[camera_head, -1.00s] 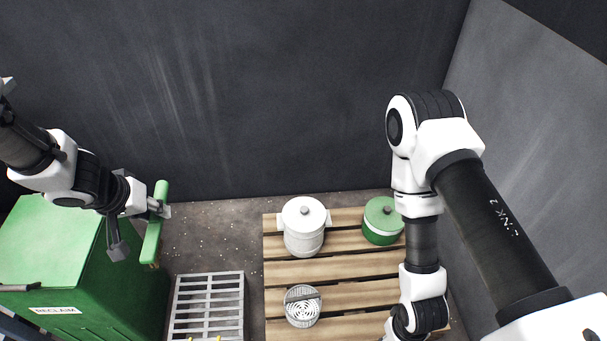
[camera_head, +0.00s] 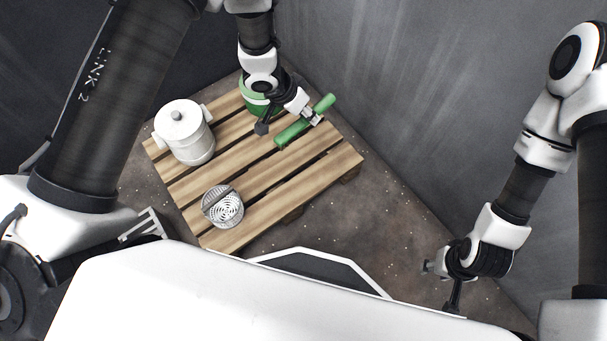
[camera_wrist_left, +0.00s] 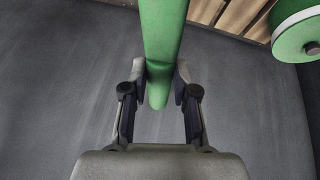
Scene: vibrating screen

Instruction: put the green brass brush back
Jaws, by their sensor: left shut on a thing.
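The green brush (camera_head: 291,132) is a long green bar, held over the right part of the wooden pallet in the head view. Any bristles are hidden from both views. My right gripper (camera_head: 432,267) hangs low at the right, apart from the brush; its fingers are too small to read.
The pallet (camera_head: 340,160) carries a white lidded pot (camera_head: 185,133), a round slotted metal basket (camera_head: 222,208) and a green pot (camera_head: 250,97) partly behind my left arm. The green pot also shows in the left wrist view (camera_wrist_left: 292,30). A grey wall (camera_head: 420,110) stands close behind the pallet's right side.

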